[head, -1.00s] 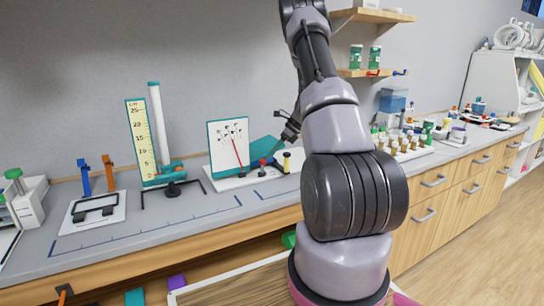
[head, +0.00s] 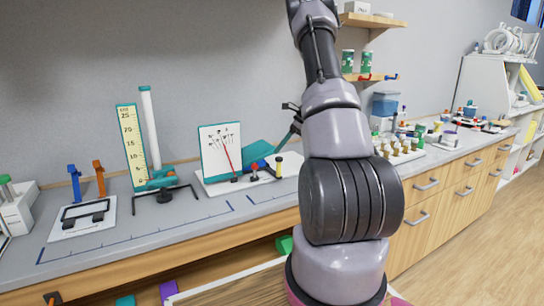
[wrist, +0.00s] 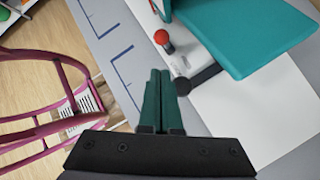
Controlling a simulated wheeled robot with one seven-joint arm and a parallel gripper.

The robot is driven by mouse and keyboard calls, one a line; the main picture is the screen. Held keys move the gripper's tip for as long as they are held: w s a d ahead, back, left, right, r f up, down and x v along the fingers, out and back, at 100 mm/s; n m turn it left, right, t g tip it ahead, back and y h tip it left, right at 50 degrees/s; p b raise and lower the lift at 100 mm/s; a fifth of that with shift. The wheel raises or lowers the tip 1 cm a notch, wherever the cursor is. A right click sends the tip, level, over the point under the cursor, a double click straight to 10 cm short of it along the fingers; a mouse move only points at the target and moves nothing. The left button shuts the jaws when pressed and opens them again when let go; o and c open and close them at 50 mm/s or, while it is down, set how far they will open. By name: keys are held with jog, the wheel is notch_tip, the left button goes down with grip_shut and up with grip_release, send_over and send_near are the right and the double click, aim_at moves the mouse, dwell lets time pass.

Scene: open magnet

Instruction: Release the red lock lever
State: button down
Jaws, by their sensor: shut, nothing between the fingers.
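The red lever knob (head: 254,166) stands on a short stem on the white base (head: 209,187) of the dial instrument. It also shows in the wrist view as a red ball (wrist: 161,37) beyond my fingertips. My gripper (wrist: 158,72) is shut and empty, with its green fingers together. The red ball is apart from the fingertips. In the head view my gripper (head: 290,129) is above the right part of the base, partly hidden by my arm. A black knob (wrist: 197,79) is to the right of the fingers in the wrist view.
The white dial panel (head: 220,150) stands left of the red knob. A black and yellow post (head: 279,167) stands to its right. A teal panel (wrist: 245,32) is close on the wrist view's right. A pink chair frame (wrist: 40,100) is at left.

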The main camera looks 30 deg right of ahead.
jog(key=v, duration=0.6)
jog(key=shift+s+d, duration=0.2)
jog(key=shift+f, duration=0.15)
